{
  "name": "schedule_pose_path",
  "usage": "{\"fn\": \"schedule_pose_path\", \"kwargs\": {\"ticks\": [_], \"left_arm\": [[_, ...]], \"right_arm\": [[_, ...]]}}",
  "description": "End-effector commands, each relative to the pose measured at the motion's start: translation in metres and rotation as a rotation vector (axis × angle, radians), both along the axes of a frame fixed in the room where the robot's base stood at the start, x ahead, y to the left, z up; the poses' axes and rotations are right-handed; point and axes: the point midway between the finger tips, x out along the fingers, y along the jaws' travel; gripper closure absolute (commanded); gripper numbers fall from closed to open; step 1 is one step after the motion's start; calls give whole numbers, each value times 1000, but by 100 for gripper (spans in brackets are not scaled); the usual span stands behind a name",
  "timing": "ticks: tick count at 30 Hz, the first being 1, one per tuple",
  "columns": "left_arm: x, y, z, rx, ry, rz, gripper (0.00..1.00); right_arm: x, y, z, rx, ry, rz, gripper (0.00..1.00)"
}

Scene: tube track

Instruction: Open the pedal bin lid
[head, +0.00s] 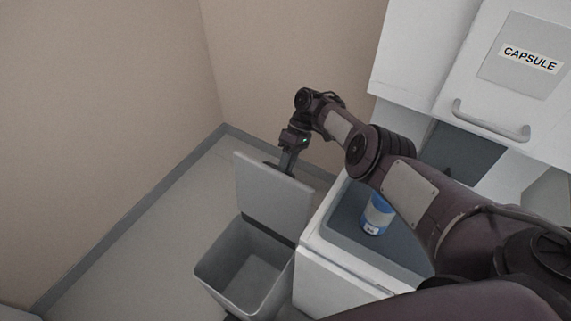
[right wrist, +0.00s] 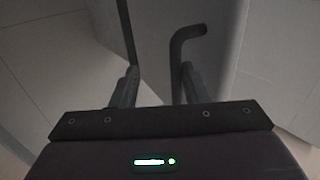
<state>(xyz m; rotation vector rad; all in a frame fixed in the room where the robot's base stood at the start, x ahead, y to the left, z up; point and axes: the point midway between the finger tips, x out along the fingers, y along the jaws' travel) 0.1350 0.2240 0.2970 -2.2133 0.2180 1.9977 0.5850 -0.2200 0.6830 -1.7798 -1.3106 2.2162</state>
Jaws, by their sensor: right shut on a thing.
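The grey pedal bin (head: 245,270) stands on the floor left of the white cabinet. Its lid (head: 270,200) is raised and stands nearly upright at the back, so the empty-looking inside shows. My right gripper (head: 287,168) reaches down to the lid's upper edge and is shut on the lid; the fingertips are partly hidden behind it. In the right wrist view the two dark fingers (right wrist: 160,88) stand apart with a grey surface between and beyond them. My left gripper is not in view.
A wall cabinet labelled CAPSULE (head: 530,58) hangs above. Beige walls meet behind the bin. The floor to its left is clear.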

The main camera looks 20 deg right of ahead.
Motion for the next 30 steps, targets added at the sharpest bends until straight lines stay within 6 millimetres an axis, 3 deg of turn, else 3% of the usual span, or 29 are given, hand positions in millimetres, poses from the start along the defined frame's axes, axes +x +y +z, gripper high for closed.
{"fn": "schedule_pose_path", "kwargs": {"ticks": [22, 30], "left_arm": [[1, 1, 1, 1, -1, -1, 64], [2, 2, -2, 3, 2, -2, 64]], "right_arm": [[2, -1, 3, 0, -5, -3, 68], [15, -18, 31, -1, -8, -6, 68]]}}
